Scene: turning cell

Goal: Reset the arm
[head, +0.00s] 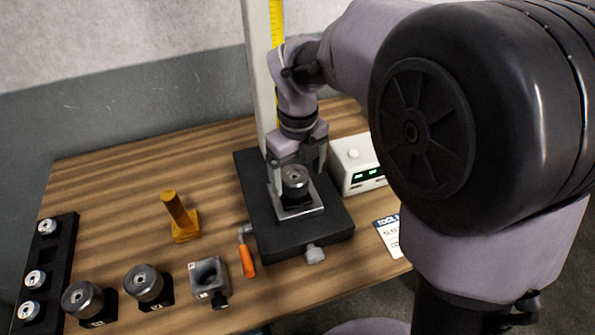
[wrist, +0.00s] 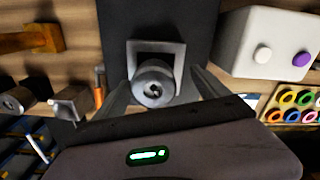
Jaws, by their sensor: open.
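My gripper (head: 297,174) points down over a black stand (head: 314,244) on the wooden table. Its fingers are spread. A dark metal cylinder (head: 295,184) with a bright top sits upright on a square metal seat (head: 299,211) on that stand. In the head view the fingers are at both sides of the cylinder's top. In the wrist view the cylinder (wrist: 154,84) shows between and beyond the spread fingers (wrist: 162,92), with gaps on both sides. No contact between fingers and cylinder is visible.
A pale post (head: 259,70) with a yellow scale rises behind my gripper. A white display box (head: 352,165) stands close right. An orange-handled tool (head: 246,260), a grey block (head: 208,280), a brass stand (head: 180,217), two cylinders in holders (head: 146,284) and a black rack (head: 59,262) are left.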

